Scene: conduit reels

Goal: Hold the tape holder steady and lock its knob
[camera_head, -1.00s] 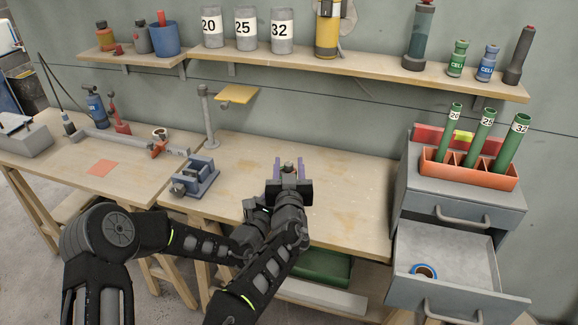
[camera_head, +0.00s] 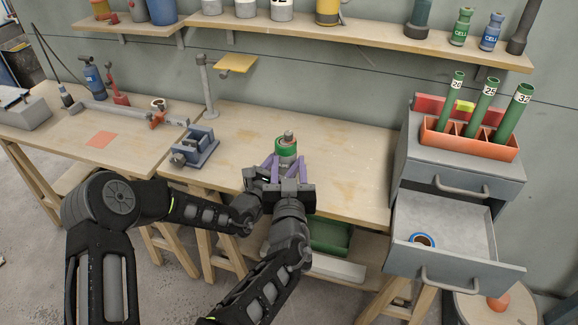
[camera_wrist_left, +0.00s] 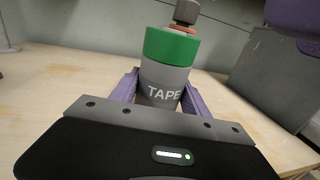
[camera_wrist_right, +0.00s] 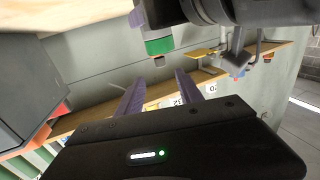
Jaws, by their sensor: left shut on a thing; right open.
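The tape holder (camera_head: 287,149) stands upright on the workbench, a grey cylinder marked TAPE with a green band and a dark grey knob on top. In the left wrist view the holder body (camera_wrist_left: 165,82) sits between the purple fingers of my left gripper (camera_wrist_left: 160,85), which is shut on it below the green band. The knob (camera_wrist_left: 187,11) sits above an orange ring. My right gripper (camera_head: 289,164) is open and empty on the near side of the holder. The right wrist view shows its spread fingers (camera_wrist_right: 157,88) apart from the holder. My right gripper partly hides the left one in the head view.
A grey-blue vise (camera_head: 196,147) is left of the holder. An open drawer (camera_head: 465,237) with a blue-rimmed roll (camera_head: 422,240) juts out at right. Green tubes stand in an orange rack (camera_head: 470,141). A shelf (camera_head: 360,35) runs along the wall. The bench right of the holder is clear.

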